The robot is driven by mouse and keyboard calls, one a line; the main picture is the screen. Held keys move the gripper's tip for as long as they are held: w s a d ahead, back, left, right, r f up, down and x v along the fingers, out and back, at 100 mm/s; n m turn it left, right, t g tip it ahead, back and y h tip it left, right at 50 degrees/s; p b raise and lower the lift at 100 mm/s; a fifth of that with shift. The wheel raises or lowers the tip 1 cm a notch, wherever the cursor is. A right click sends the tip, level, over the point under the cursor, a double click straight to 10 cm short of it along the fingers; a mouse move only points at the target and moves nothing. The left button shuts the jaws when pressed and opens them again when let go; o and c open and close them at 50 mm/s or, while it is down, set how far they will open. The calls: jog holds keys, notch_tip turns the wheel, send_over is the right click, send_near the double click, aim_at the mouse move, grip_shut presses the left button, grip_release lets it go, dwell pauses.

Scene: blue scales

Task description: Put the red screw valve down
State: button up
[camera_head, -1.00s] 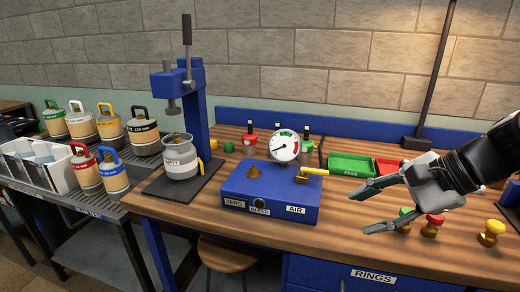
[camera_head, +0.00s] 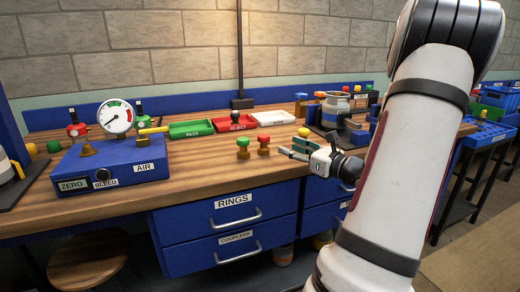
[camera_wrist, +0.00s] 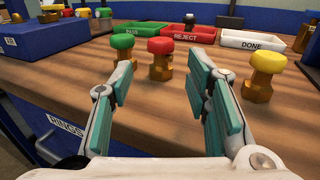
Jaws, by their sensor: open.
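The red screw valve (camera_head: 264,146) has a red knob on a brass body and stands upright on the wooden bench (camera_head: 190,175). A green-knobbed valve (camera_head: 243,148) stands close to its left. A yellow-knobbed valve (camera_head: 303,132) stands to its right, partly behind my gripper. My gripper (camera_head: 287,149) is open and empty, just right of the red valve in the head view. In the wrist view the red valve (camera_wrist: 160,58) shows between the open fingers, beyond their tips. The green valve (camera_wrist: 122,45) is to the left and the yellow valve (camera_wrist: 265,72) to the right there.
Green PASS (camera_head: 192,129), red REJECT (camera_head: 235,124) and white DONE (camera_wrist: 251,41) trays line the bench's back. A dark-knobbed piece sits in the REJECT tray. The blue gauge box (camera_head: 112,165) stands left. Bare bench lies between the box and the valves.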

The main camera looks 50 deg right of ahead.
aim_at(268, 139)
jog(key=w+b, duration=0.1)
jog(key=w, duration=0.3)
jog(key=w+d, duration=0.1)
jog(key=w, duration=0.3)
jog(key=w+d+b, duration=0.1)
jog(key=w, duration=0.3)
jog(key=shift+b, duration=0.3)
grip_shut()
